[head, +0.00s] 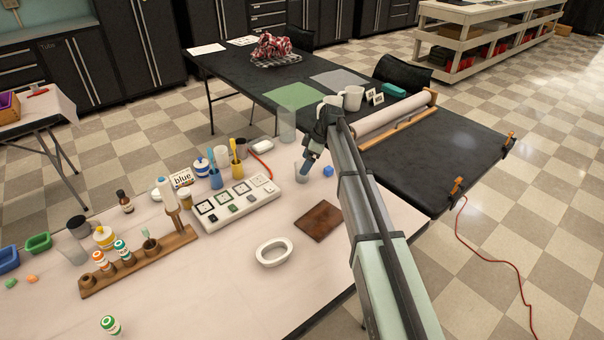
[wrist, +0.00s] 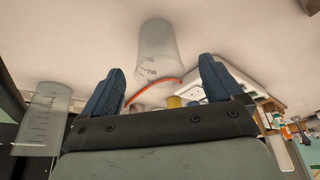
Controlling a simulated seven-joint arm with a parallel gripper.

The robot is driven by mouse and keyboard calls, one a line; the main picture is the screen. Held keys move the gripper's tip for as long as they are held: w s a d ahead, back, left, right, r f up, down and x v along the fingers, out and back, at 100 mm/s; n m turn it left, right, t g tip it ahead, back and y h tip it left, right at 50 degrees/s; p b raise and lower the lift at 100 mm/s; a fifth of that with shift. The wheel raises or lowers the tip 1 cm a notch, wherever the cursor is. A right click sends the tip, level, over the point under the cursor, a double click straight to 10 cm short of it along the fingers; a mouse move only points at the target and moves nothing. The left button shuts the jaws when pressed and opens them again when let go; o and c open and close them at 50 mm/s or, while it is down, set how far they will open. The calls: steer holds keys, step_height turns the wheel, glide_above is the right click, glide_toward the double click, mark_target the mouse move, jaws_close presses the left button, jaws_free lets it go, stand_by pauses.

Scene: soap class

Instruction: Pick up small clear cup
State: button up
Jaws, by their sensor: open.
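The small clear cup (head: 301,176) stands on the pale table in the head view, right at the fingertips of my gripper (head: 308,165). In the wrist view a clear cup (wrist: 156,48) with dark measuring marks shows beyond and between the two blue fingers of my gripper (wrist: 162,82). The fingers are spread apart with nothing held between them. Whether a finger touches the cup cannot be told. A taller clear container (head: 287,125) stands at the table's back edge; a marked clear container also shows at the left of the wrist view (wrist: 42,118).
A red cable (head: 260,162) lies behind. A black table (head: 430,165) adjoins at right.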

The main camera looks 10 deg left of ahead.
steer(key=shift+x, duration=2.65)
steer(key=shift+a+r, duration=0.15)
steer(key=c, duration=1)
steer(key=shift+r, duration=0.1)
